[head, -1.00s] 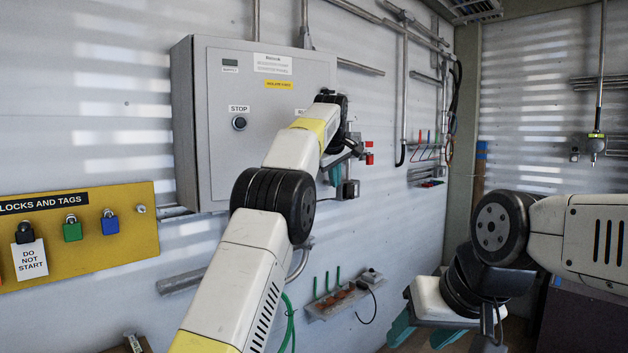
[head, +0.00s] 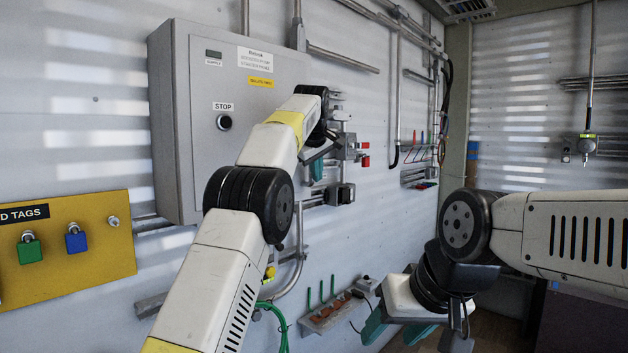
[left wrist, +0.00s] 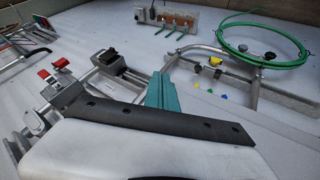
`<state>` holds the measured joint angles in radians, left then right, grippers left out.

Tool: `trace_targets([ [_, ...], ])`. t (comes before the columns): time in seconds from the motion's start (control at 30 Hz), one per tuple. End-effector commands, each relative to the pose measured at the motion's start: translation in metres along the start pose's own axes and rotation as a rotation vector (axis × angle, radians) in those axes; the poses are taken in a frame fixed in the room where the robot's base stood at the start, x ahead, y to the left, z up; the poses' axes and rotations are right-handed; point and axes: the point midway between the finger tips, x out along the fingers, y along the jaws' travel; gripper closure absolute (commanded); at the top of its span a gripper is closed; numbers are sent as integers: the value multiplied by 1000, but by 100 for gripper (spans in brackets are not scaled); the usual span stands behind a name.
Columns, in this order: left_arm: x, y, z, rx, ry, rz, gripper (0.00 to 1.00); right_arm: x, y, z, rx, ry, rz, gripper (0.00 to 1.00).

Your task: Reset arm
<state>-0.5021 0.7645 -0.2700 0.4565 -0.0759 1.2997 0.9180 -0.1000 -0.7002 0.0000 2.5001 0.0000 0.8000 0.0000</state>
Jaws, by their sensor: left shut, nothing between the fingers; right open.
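My left gripper (head: 317,168) is in front of the wall, just right of the grey control cabinet. In the head view my wrist partly hides it. Its teal fingers also show in the left wrist view (left wrist: 160,90), closed together and empty. Metal fittings with a red handle (left wrist: 62,62) are left of the fingers in that view. The red parts (head: 365,154) show right of my gripper in the head view. My right gripper (head: 397,330) hangs low at the bottom right, its teal fingers apart and nothing seen between them.
The grey cabinet (head: 238,165) with a STOP button stands out from the wall. A yellow lock board (head: 85,265) is at left. A small shelf (head: 335,316) with green rods is low on the wall. A green hose (left wrist: 262,38) and bent pipe are nearby.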

Motion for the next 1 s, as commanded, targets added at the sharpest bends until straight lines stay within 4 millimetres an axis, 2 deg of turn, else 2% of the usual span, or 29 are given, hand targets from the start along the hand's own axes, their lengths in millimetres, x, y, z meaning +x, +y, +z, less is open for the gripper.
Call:
trace_targets([
  [0.1, -23, 1, 0, 1, 2, 2, 100, 0, 0, 0, 0, 0, 0, 45],
  [0.33, -50, -1, 0, 1, 1, -1, 100, 0, 0, 0, 0, 0, 0, 45],
  [0.47, -62, -17, -10, 10, -10, -3, 100, 0, 0, 0, 0, 0, 0, 45],
  [0.57, -77, -48, -21, 33, -33, -4, 100, 0, 0, 0, 0, 0, 0, 45],
  [0.63, -91, -76, -26, 60, -53, -1, 100, 0, 0, 0, 0, 0, 0, 45],
  [0.73, -110, -119, -23, 108, -82, 7, 100, 0, 0, 0, 0, 0, 0, 45],
  [0.87, -134, -174, -3, 181, -112, 23, 100, 0, 0, 0, 0, 0, 0, 45],
  [1.0, -156, -233, 37, 269, -137, 42, 100, 0, 0, 0, 0, 0, 0, 45],
])
